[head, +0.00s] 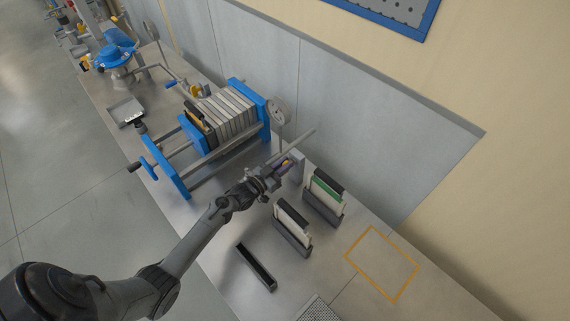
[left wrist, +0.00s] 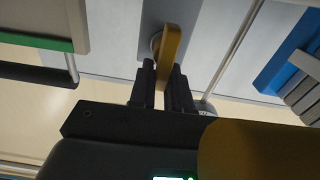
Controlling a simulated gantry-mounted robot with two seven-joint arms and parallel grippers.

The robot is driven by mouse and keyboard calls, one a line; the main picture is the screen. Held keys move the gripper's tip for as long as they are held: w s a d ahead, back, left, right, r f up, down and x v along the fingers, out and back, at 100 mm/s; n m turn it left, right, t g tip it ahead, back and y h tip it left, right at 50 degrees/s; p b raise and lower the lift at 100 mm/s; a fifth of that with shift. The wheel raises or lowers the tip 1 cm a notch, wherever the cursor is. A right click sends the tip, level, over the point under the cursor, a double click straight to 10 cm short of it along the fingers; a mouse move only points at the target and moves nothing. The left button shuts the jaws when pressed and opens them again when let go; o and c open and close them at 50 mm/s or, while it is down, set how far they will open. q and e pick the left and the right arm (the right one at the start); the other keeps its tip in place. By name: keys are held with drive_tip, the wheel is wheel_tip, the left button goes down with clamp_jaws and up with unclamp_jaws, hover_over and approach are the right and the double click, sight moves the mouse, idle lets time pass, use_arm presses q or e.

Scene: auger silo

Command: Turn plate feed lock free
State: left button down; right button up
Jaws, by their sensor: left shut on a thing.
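The lock's yellow lever (left wrist: 169,55) sits on a round grey pivot on a grey post (left wrist: 178,20) in the left wrist view. In the head view the lever (head: 287,162) is a small yellow spot, partly hidden by my gripper, in front of the grey post (head: 299,168). My left gripper (left wrist: 164,86) is shut on the lever, with one finger on each side of its lower end. It also shows in the head view (head: 282,166), to the right of the blue-framed plate press (head: 262,104). My right gripper is not in view.
Two holders with upright plates (head: 291,222) (head: 324,192) stand right of and below my gripper. An empty slotted holder (head: 257,268) lies nearer. An orange outlined square (head: 382,264) marks clear bench at right. A grey wall panel (head: 350,125) rises behind.

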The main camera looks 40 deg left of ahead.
use_arm(q)
drive_tip(key=c, duration=1.2)
unclamp_jaws()
drive_tip(key=shift+o, duration=0.2)
drive_tip(key=s+a, duration=0.1)
drive_tip(key=s, duration=0.9)
drive_tip(key=shift+s+a, duration=0.15)
drive_tip(key=shift+s, duration=0.25)
